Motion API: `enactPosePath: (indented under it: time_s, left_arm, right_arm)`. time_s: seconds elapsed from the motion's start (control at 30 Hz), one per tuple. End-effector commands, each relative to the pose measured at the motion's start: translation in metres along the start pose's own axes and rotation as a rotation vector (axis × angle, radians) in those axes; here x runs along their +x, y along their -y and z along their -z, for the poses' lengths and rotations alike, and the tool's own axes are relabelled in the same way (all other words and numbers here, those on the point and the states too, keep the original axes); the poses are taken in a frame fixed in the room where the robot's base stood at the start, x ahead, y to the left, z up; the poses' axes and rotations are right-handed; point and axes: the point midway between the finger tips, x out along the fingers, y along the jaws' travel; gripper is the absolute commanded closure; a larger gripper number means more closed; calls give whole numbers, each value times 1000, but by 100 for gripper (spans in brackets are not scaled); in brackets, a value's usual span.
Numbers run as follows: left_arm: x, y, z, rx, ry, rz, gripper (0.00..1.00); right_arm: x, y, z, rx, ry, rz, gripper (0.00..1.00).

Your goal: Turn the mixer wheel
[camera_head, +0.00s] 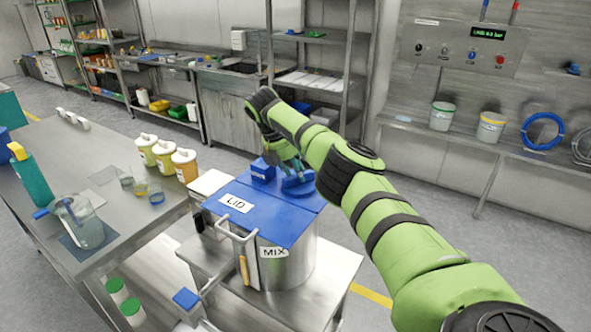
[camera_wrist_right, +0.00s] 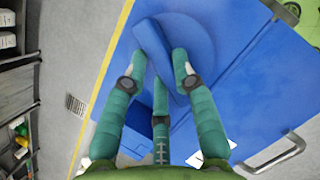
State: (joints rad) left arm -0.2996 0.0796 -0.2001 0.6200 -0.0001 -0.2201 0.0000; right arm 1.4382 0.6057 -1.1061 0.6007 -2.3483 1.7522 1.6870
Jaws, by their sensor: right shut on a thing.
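The mixer (camera_head: 287,262) is a steel drum with a blue top, marked MIX on its side and LID on its cover. A round blue wheel (camera_head: 299,186) with a raised bar lies on the top, at the back right. In the wrist view the wheel's disc (camera_wrist_right: 205,32) and its bar (camera_wrist_right: 154,48) show large. My right gripper (camera_head: 290,168) reaches down from above onto the wheel. Its teal fingers (camera_wrist_right: 163,72) are shut on the bar, on both sides of it. The fingers hide part of the wheel. My left gripper is out of view.
A blue block (camera_head: 262,170) stands beside the wheel. A metal handle (camera_head: 238,236) sticks out at the drum's front. A steel table (camera_head: 60,150) at left holds bottles, a jug (camera_head: 80,222) and beakers. A shelf with buckets (camera_head: 442,115) runs along the right wall.

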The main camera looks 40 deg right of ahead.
Motion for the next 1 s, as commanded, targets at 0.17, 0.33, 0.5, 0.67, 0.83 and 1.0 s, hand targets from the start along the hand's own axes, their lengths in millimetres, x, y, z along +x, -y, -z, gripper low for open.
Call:
enactPosePath:
  time_s: [0.17,0.33,0.5,0.67,0.83,1.0]
  left_arm:
    - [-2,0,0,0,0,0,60]
    - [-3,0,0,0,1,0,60]
    - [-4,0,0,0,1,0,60]
    - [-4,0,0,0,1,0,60]
    - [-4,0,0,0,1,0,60]
    - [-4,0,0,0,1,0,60]
  right_arm:
    - [-2,-1,-2,55,3,18,100]
    - [-1,-1,-2,82,3,29,100]
    - [-1,-1,-3,94,4,33,100]
    - [-1,-1,-3,95,4,34,100]
    - [-1,-1,-3,94,4,33,100]
    - [-1,-1,-3,93,4,34,48]
